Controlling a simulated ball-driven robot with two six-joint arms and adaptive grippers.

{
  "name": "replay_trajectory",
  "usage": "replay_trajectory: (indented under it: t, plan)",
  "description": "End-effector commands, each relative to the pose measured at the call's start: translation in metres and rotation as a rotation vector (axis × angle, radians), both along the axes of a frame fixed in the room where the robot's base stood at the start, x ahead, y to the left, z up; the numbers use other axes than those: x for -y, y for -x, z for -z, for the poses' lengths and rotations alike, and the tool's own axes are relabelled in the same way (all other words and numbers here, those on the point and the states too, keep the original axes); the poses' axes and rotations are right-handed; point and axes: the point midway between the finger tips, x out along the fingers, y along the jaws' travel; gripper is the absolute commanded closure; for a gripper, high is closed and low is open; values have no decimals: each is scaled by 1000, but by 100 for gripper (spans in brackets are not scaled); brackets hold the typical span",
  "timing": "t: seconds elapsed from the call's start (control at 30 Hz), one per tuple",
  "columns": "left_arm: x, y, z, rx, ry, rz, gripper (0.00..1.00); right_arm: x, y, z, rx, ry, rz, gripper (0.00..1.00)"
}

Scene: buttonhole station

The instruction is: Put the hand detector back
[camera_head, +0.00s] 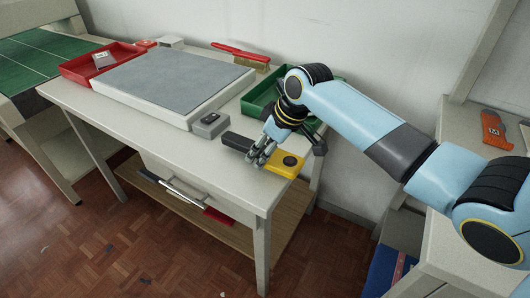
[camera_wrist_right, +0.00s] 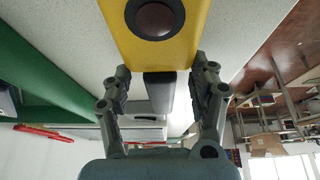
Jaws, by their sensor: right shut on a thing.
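The hand detector (camera_head: 276,171) has a yellow body with a dark round disc and a dark handle. It is at the front right part of the white table, and I cannot tell whether it touches the top. My right gripper (camera_head: 259,158) is shut on it near where handle and body meet. In the right wrist view the yellow body (camera_wrist_right: 122,35) fills the top, with the fingers of the right gripper (camera_wrist_right: 165,88) on either side just below it. My left gripper is not in view.
The table (camera_head: 170,137) bears a grey-topped slab (camera_head: 175,80), a small grey box (camera_head: 210,125), a green tray (camera_head: 258,104) beyond my arm, a red tray (camera_head: 75,69) and a red-handled brush (camera_head: 240,53). The front strip of the tabletop is clear.

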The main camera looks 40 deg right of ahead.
Motion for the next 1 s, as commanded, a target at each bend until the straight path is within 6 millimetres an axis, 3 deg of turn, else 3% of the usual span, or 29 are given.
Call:
replay_trajectory:
  t: [0.1, 0.47, 0.5, 0.6, 0.67, 1.0]
  plan:
    - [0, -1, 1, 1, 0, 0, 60, 0, 0, 10, 2, 0, -1, 81]
    - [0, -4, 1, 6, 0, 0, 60, 0, 0, 14, 2, 0, -1, 81]
    - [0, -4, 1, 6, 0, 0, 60, 0, 0, 13, 1, 1, -1, 35]
    - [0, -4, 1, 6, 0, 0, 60, 0, 0, 13, 1, 1, -1, 22]
    - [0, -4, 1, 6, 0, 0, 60, 0, 0, 13, 1, 1, -1, 17]
    - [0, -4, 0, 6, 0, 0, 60, 1, 1, 7, 3, 2, -1, 17]
